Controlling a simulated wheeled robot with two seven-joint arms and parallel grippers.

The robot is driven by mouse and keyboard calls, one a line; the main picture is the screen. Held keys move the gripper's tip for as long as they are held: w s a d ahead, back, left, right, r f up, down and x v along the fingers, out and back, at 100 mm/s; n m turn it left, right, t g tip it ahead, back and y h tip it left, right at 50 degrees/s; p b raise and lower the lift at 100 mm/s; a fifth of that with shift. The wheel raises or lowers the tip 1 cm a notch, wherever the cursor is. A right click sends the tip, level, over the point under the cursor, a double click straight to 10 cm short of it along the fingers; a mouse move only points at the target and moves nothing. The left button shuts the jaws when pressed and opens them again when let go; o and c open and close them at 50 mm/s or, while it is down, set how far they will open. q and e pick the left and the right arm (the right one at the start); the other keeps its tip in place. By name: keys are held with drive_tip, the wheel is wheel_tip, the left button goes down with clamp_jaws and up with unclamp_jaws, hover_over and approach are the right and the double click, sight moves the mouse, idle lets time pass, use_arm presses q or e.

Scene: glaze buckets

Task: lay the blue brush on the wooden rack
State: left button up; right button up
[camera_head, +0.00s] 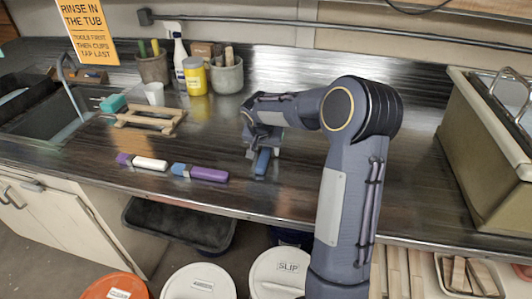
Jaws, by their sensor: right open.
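The blue brush (263,162) lies near the front edge of the dark counter, pointing roughly toward the edge. My right gripper (263,149) is open just over its far part and hides that end. I cannot tell whether the fingers touch it. The wooden rack (150,125) stands empty on the counter to the left, farther back. Two other brushes lie to the left of the gripper: one with a purple handle and blue end (205,174), and one with a white handle and purple end (150,163). My left gripper is out of view.
A white cup (154,94) and a teal sponge (113,103) stand by the rack. A yellow jar (195,78), a spray bottle (180,66) and a grey pot (227,78) line the back. A sink (45,114) lies left. Lidded buckets (200,283) stand below the front edge.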

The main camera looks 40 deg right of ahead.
drive_tip(key=shift+f+b, duration=0.2)
drive_tip(key=shift+b, duration=0.2)
idle(0.4)
drive_tip(key=c, duration=1.1)
drive_tip(key=shift+c, duration=0.2)
